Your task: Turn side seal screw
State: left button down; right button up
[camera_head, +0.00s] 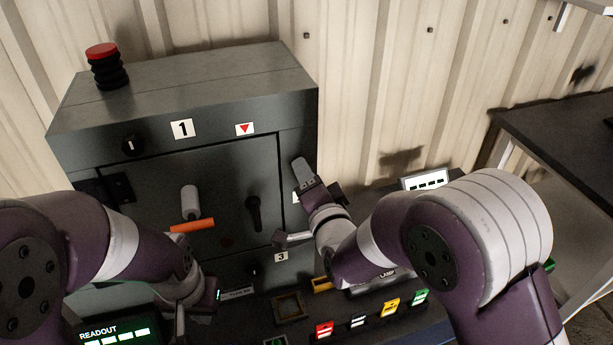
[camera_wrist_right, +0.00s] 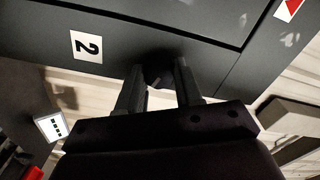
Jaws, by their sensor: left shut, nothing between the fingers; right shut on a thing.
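The dark grey enclosure (camera_head: 190,95) stands against the wall in the head view. In the right wrist view, the side seal screw (camera_wrist_right: 157,75) is a dark round head on the enclosure, near the white label 2 (camera_wrist_right: 87,46). My right gripper (camera_wrist_right: 159,69) is shut on it, one finger on each side. In the head view my right wrist (camera_head: 328,213) is at the enclosure's right front edge, and the screw is hidden there. My left gripper (camera_head: 217,295) is low in front of the enclosure, shut and empty, mostly hidden by its own arm.
A red-topped stack (camera_head: 106,66) stands on top. Coloured switches (camera_head: 390,308) and a green readout (camera_head: 115,335) are in front. A dark table (camera_head: 560,135) is at right.

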jog(key=o, duration=1)
jog(key=shift+o, duration=0.2)
jog(key=b+v, duration=0.1)
jog(key=v, duration=1.1)
jog(key=shift+s, duration=0.35)
jog(key=shift+d, duration=0.15)
